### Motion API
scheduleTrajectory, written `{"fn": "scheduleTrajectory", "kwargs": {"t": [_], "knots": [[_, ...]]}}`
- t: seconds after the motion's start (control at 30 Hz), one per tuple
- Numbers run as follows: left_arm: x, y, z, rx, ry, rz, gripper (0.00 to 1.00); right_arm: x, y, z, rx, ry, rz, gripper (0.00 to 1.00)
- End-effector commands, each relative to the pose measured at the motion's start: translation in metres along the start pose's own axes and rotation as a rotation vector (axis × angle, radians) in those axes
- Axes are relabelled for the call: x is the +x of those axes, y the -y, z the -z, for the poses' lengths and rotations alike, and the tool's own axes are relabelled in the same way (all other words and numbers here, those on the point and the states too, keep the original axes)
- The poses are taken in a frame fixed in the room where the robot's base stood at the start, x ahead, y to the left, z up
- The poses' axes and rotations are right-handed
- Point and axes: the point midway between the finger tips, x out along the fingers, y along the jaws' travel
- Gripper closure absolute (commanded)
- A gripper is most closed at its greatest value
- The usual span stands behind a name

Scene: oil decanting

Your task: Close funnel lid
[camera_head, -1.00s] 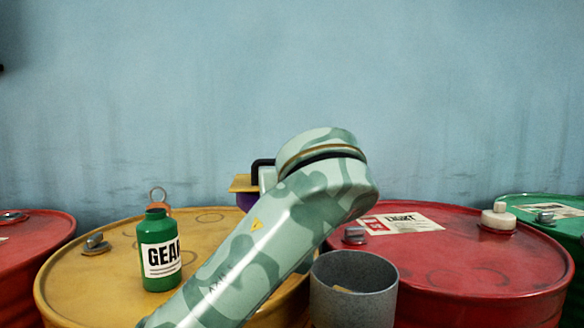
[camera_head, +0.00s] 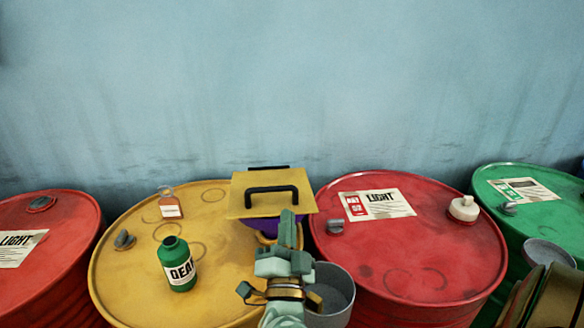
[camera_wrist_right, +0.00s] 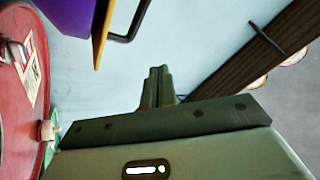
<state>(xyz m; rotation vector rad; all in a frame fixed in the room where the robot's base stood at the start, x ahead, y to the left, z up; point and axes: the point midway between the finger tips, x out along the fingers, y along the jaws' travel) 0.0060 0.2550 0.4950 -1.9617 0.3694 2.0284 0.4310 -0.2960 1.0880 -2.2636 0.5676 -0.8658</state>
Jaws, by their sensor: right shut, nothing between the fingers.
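The funnel lid (camera_head: 240,202) is a flat yellow plate with a black handle (camera_head: 278,189) on top. It lies over the purple funnel (camera_head: 255,224), at the right edge of the yellow drum. In the right wrist view the lid's edge (camera_wrist_right: 99,35) and the purple funnel (camera_wrist_right: 62,18) show at the top left. My right gripper (camera_head: 289,228) is shut and empty, just in front of the lid's front edge in the head view. Its fingers (camera_wrist_right: 157,87) show together in the wrist view, apart from the handle. My left gripper is not in view.
A grey bucket (camera_head: 336,292) is beside my right gripper. A red drum (camera_head: 430,250) with a white cap (camera_head: 464,208) is to the right.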

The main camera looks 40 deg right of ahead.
Motion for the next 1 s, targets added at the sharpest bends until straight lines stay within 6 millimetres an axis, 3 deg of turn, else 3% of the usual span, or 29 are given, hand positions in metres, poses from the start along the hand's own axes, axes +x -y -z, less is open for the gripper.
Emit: {"fn": "scheduleTrajectory", "kwargs": {"t": [0.1, 0.2, 0.3, 0.57, 0.93, 1.0], "knots": [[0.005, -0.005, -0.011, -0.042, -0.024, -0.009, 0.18, -0.005, 0.012, -0.016, -0.432, 0.034, 0.093, 1.0], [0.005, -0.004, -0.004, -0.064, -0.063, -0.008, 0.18, -0.005, 0.019, -0.019, -0.667, 0.029, 0.139, 1.0], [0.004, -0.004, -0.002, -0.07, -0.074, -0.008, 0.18, -0.005, 0.021, -0.021, -0.783, 0.023, 0.152, 1.0], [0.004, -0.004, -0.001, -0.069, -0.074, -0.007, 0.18, 0.021, 0.025, -0.021, -0.816, 0.015, 0.15, 1.0], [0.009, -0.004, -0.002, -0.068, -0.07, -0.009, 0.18, 0.098, 0.033, -0.027, -0.814, 0.015, 0.148, 1.0], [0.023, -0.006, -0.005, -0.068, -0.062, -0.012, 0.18, 0.089, 0.018, -0.04, -0.818, 0.023, 0.149, 1.0]]}}
